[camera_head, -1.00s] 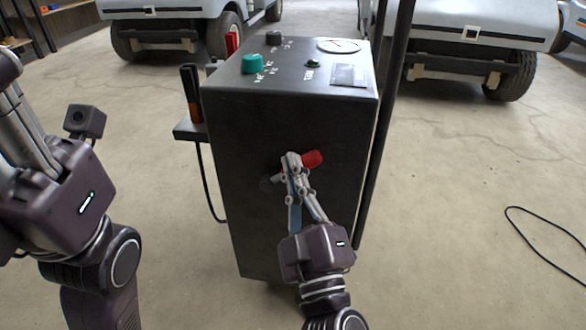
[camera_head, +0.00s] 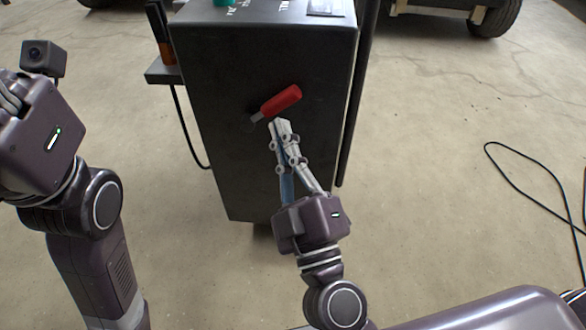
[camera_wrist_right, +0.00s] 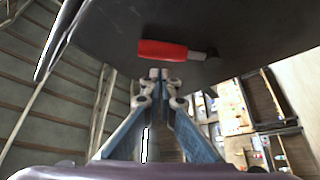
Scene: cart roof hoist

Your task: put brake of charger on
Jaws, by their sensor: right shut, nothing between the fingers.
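The charger (camera_head: 230,165) is a dark box standing on the floor in the middle of the head view. Its brake lever has a red grip (camera_head: 281,100) on the front face, tilted up to the right from a grey pivot end. In the right wrist view the red grip (camera_wrist_right: 162,50) lies across just beyond the fingertips. My right gripper (camera_head: 281,124) is shut and empty, its tips just below the lever; I cannot tell whether they touch it. My left arm shows at the left, but its fingers are out of the picture.
A small side shelf (camera_head: 164,72) with a dark-and-orange holder and a hanging cable is on the charger's left. A dark post (camera_head: 356,100) stands at its right. A black cable (camera_head: 520,178) lies on the floor at the right. A cart wheel (camera_head: 494,18) is behind.

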